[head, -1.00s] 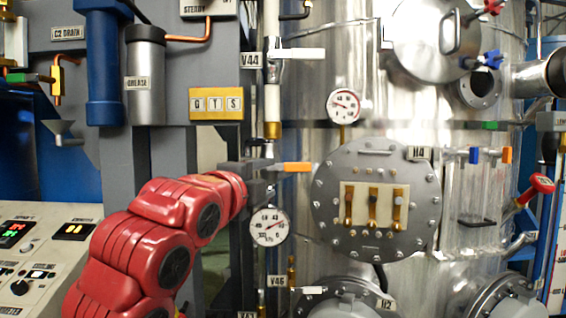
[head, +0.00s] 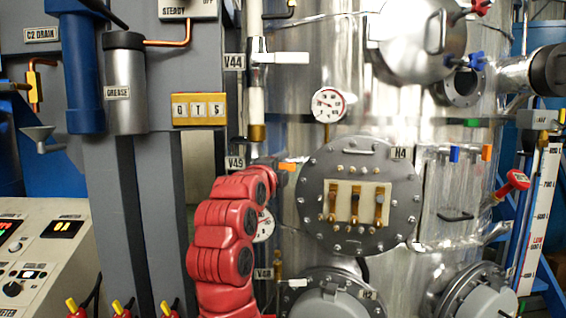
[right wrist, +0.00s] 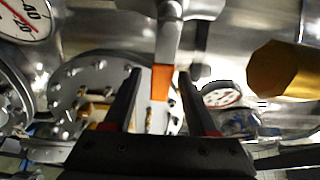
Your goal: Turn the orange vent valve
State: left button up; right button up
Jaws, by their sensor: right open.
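The orange vent valve lever (head: 287,167) sticks out to the right in the head view, beside the V45 label (head: 235,163). Its left part and the valve body are mostly hidden there by my red right arm. In the right wrist view the orange lever (right wrist: 161,84) hangs from a grey metal valve body (right wrist: 170,38). My right gripper (right wrist: 160,73) is open, with one dark finger on each side of the lever. A gap shows between the lever and each finger. My left gripper is not in view.
A round bolted flange (head: 360,195) stands right of the lever. A pressure gauge (head: 264,226) is partly behind my arm, and another gauge (head: 328,104) is higher up. A white-handled valve (head: 290,58) sits above on the same pipe. A control panel (head: 40,255) is at lower left.

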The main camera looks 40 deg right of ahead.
grip_shut()
dwell(0.3)
dwell(1.2)
